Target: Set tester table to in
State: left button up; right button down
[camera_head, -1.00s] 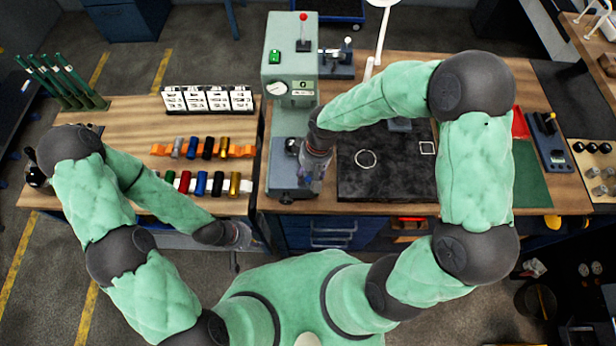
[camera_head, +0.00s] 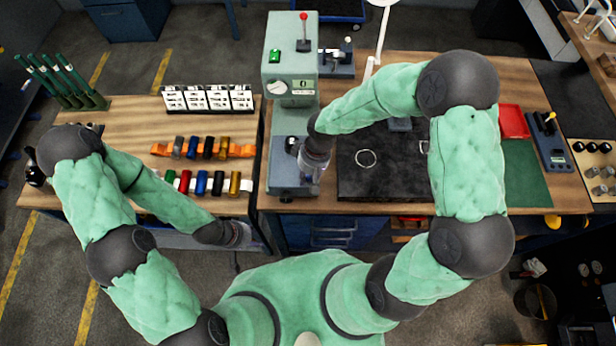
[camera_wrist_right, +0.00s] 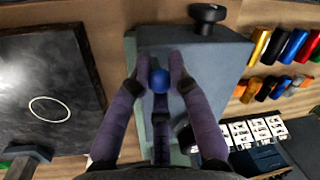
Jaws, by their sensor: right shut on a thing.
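The tester (camera_head: 278,115) is a tall pale green machine with a round gauge and a red-topped lever, in the middle of the head view. A grey block with a dark knob sits at its lower front, seemingly the tester table (camera_head: 281,165); it also shows in the wrist view (camera_wrist_right: 205,60). My right gripper (camera_head: 312,180) is at the block's right side. In the right wrist view its purple fingers are shut on a blue ball knob (camera_wrist_right: 159,80). What the knob joins is hidden. My left gripper (camera_head: 243,234) hangs low at the front edge of the left bench; its fingers are unclear.
Racks of coloured cylinders (camera_head: 202,183) and white cards (camera_head: 207,98) stand on the left bench. A black plate (camera_head: 385,175) with a white ring lies right of the tester. A red tray (camera_head: 513,122) and green mat (camera_head: 525,170) lie farther right.

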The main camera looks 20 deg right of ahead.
jog(key=w+d, duration=0.1)
jog(key=w, duration=0.5)
jog(key=w+d+b, duration=0.1)
jog(key=w, duration=0.2)
jog(key=shift+d, duration=0.3)
jog(key=c, duration=1.1)
grip_release()
jog(key=shift+c, duration=0.2)
notch_tip(320, 180, up, 12)
jog(key=d, duration=0.2)
jog(key=shift+w, duration=0.3)
jog(key=shift+d+f, duration=0.15)
